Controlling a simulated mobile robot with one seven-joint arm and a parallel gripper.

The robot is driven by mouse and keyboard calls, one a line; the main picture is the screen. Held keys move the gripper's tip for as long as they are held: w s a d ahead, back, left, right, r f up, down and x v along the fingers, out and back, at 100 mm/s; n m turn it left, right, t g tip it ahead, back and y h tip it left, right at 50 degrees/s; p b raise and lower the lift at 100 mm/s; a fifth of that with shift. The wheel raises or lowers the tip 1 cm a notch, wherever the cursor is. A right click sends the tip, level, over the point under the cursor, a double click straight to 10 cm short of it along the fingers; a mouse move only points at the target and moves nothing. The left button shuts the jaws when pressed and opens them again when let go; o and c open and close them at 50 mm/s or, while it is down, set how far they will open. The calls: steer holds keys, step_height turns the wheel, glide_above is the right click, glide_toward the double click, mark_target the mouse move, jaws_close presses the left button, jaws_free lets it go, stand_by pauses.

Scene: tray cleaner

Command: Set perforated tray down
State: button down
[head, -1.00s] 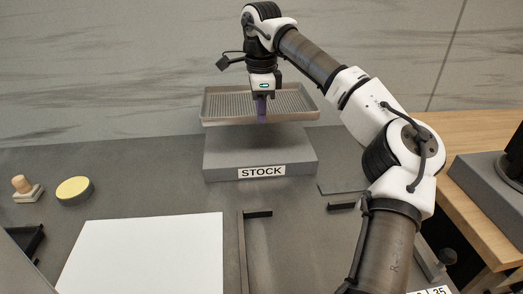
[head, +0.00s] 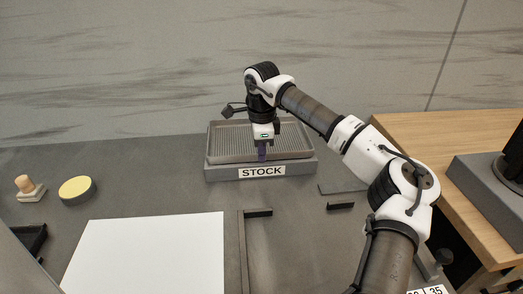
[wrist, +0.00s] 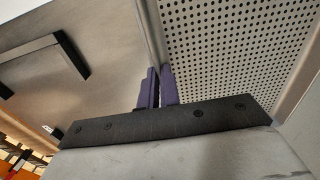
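The perforated tray (head: 225,157) is a grey, shallow tray with a raised rim. In the head view it lies level over the grey block labelled STOCK (head: 222,174) and appears to rest on it, with no gap visible. My gripper (head: 262,151) points down at the tray's near rim. In the wrist view the tray's holed floor (wrist: 235,45) fills the upper right. The purple fingers of my gripper (wrist: 160,88) stand close together, one on each side of the rim, pinching it.
A white sheet (head: 150,252) lies at the front left. A yellow-topped round pad (head: 77,188) and a wooden-knobbed stamp (head: 28,188) sit at the left. Dark corner brackets (head: 257,212) stand in front of the block. A wooden table (head: 450,130) is at the right.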

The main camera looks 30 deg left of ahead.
steer(key=c, duration=2.1)
jaws_free()
steer(key=shift+f, duration=0.2)
steer(key=o, duration=0.5)
steer(key=shift+r, duration=0.1)
step_height(320, 180, up, 12)
steer(key=shift+r+b, duration=0.1)
steer(key=shift+b, duration=0.5)
steer(key=shift+s, duration=0.1)
